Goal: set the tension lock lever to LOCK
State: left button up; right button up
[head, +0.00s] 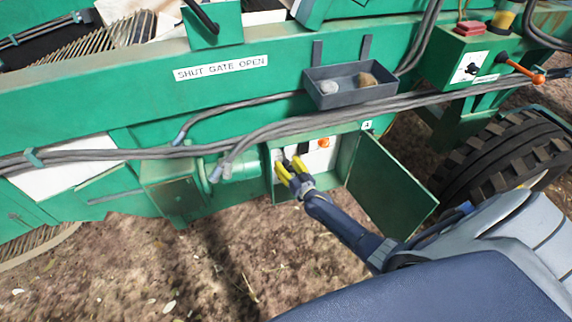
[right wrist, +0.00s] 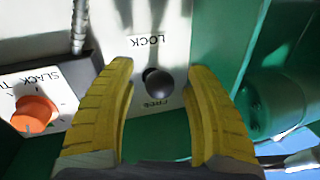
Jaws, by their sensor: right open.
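The tension lock lever shows in the right wrist view as a dark round knob (right wrist: 158,83) on a pale panel. The panel's lettering appears upside down: LOCK (right wrist: 147,40) above the knob and FREE (right wrist: 157,103) just below it. The knob appears nearer FREE, though its shaft is hidden behind it. My right gripper (head: 287,172) reaches into the open green box; in the right wrist view its yellow fingers (right wrist: 158,88) are open on either side of the knob, with gaps visible. In the head view the lever is hard to make out. My left gripper is out of view.
An orange knob (right wrist: 35,113) marked SLACK sits beside the lever panel. The box's green door (head: 392,185) hangs open to the right of my right gripper. Grey hoses (head: 270,133) run above the box, and a tray with two lumps (head: 350,85) sits higher.

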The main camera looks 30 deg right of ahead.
jog(key=s, duration=1.1)
jog(key=shift+s+d, duration=0.15)
jog(key=shift+s, duration=0.25)
jog(key=shift+f, duration=0.1)
jog(key=s+f+n+g, duration=0.1)
jog(key=s+f+g, duration=0.2)
jog(key=s+f, duration=0.45)
jog(key=s+a+f+n+g, duration=0.1)
jog(key=s+f+g, duration=0.25)
jog(key=f, duration=0.75)
jog(key=s+f+n+g, duration=0.2)
jog(key=s+f+g, duration=0.1)
jog(key=s+f, duration=0.55)
jog(key=s+a+f+g, duration=0.2)
jog(key=s+f, duration=0.3)
jog(key=s, duration=0.5)
jog(key=s+a+f+n+g, duration=0.1)
jog(key=s+a+f, duration=0.3)
jog(key=s, duration=0.7)
jog(key=s+a+f+g, duration=0.3)
jog(key=s+f+g, duration=0.1)
jog(key=s, duration=0.6)
jog(key=shift+s+a+f+h, duration=0.3)
jog(key=shift+f, duration=0.55)
jog(key=shift+c, duration=0.4)
